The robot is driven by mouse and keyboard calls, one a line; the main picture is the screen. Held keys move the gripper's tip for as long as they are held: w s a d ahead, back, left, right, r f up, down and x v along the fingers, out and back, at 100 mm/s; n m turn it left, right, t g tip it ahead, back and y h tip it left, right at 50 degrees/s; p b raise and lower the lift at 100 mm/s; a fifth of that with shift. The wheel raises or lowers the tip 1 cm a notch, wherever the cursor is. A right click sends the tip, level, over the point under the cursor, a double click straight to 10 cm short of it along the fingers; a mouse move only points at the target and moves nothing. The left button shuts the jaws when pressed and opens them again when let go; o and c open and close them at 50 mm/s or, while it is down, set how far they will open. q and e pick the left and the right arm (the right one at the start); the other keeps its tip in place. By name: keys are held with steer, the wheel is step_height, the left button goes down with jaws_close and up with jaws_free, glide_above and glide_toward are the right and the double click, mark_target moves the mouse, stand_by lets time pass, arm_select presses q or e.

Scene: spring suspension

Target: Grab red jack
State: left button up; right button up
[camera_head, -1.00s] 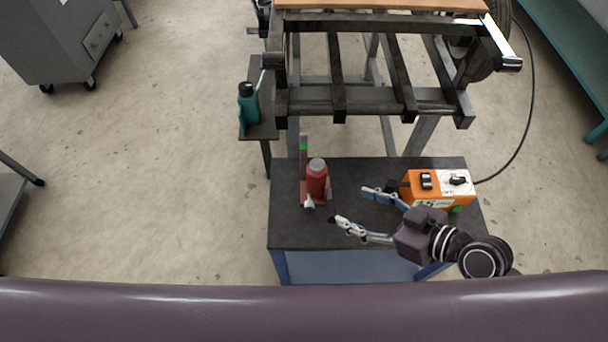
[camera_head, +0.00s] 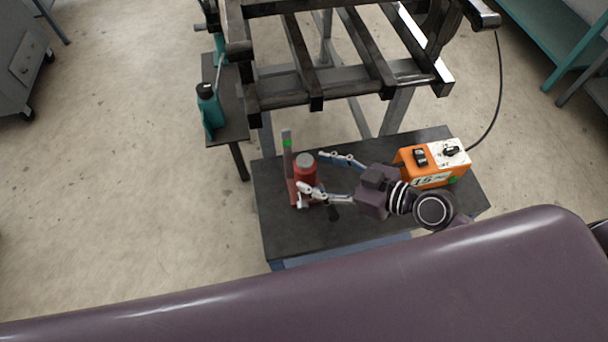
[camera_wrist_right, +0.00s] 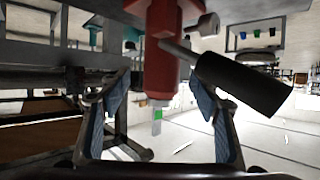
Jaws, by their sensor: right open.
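The red jack (camera_head: 304,174) stands upright on the dark top of the small cart (camera_head: 275,225), left of my right gripper. It has a grey cap. My right gripper (camera_head: 314,171) is open, with one finger behind the jack's right side and the other in front of it. In the right wrist view the red jack (camera_wrist_right: 161,62) shows between the two spread fingers of the gripper (camera_wrist_right: 160,92), with a gap on each side. A dark cylinder (camera_wrist_right: 240,84) sticks out beside the jack there. My left gripper is not in view.
An orange box (camera_head: 428,166) with a cable stands right of my right gripper on the cart. A grey upright strip with a green mark (camera_head: 287,146) stands just left of the jack. A dark metal frame (camera_head: 345,84) rises behind. A teal bottle (camera_head: 208,105) stands on a side shelf.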

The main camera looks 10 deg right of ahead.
mark_target(304, 168)
steer(key=shift+f+p+x, duration=0.2)
steer(key=shift+p+x, duration=0.3)
steer(key=shift+x, duration=1.6)
steer(key=shift+s, duration=0.15)
jaws_close()
steer(key=shift+w+r, duration=0.2)
steer(key=shift+r, duration=0.15)
